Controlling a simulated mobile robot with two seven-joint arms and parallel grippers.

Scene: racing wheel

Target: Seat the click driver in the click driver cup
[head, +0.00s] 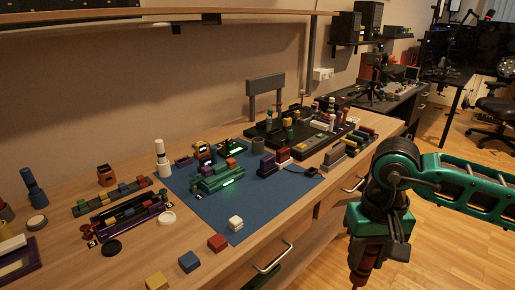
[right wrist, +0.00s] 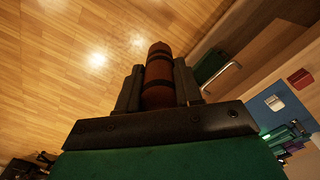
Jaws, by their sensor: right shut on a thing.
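My right gripper (head: 372,250) hangs in front of the workbench, off its front edge and over the floor. It is shut on a reddish-brown cylinder with dark bands, which I take to be the click driver (head: 363,274). In the right wrist view the click driver (right wrist: 158,75) stands between the two dark fingers (right wrist: 158,92), its rounded end past their tips. Small cups stand on the bench, among them a grey one (head: 258,145) and an orange-brown one (head: 106,176). I cannot tell which is the click driver cup. My left gripper is not in view.
The wooden bench carries a blue mat (head: 210,208) with green and purple block assemblies. A black tray (head: 310,140) with several small parts lies behind it. Loose red (head: 217,242), blue (head: 189,261) and yellow (head: 156,281) blocks lie near the front edge. Drawer handles (head: 272,258) stick out below.

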